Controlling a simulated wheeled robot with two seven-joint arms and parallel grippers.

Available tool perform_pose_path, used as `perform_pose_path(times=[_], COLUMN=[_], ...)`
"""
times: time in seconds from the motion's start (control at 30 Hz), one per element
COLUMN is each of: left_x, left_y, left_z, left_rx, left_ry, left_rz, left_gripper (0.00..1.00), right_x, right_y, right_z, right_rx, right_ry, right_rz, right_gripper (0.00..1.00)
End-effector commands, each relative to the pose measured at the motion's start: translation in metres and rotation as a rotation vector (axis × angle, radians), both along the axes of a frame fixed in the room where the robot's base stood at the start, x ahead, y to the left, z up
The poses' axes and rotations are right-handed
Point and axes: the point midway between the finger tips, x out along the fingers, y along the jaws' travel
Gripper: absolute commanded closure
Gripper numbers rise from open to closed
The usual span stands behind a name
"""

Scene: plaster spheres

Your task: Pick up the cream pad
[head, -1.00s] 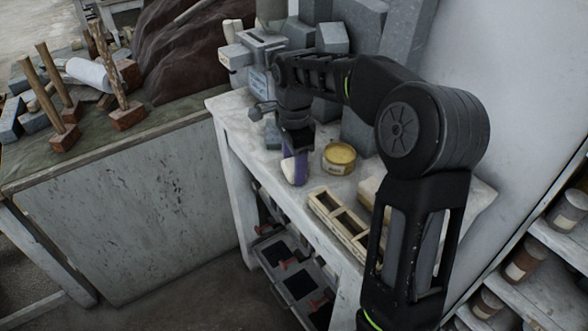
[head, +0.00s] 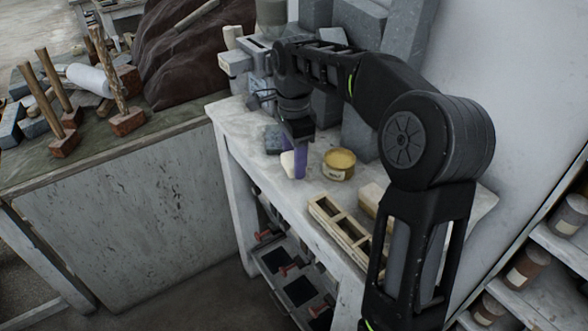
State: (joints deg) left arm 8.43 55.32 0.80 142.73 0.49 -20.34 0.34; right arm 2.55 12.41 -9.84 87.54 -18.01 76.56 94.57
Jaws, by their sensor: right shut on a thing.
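The cream pad (head: 288,163) is at the front left of the white table, a small pale piece with a rounded end. My right gripper (head: 297,164), with purple fingers, reaches down to it from above and is shut on it. The near finger hides part of the pad. I cannot tell clearly whether the pad is clear of the tabletop. My left gripper is not in view.
A yellow-topped round tin (head: 339,164) stands just right of the gripper. A wooden compartment tray (head: 341,227) and a tan block (head: 371,198) lie nearer on the white table (head: 230,118). Grey blocks (head: 360,135) stand at the back. Mallets (head: 63,125) stand on the left bench.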

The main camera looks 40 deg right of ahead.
Motion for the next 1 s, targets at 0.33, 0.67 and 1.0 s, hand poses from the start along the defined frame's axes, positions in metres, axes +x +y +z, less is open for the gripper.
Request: perform_pose_path(times=[0.33, 0.67, 1.0], left_x=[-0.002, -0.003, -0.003], left_y=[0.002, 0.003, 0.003], left_z=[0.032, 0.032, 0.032], left_rx=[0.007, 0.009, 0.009], left_ry=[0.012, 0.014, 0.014], left_rz=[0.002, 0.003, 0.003], left_gripper=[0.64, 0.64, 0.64], right_x=[0.0, 0.0, 0.0], right_y=[0.0, 0.0, 0.0], right_z=[0.062, 0.062, 0.062], right_rx=[0.001, 0.001, 0.0], right_ry=[0.0, 0.0, 0.0], right_rz=[0.0, 0.0, 0.0], right_gripper=[0.84, 0.84, 0.84])
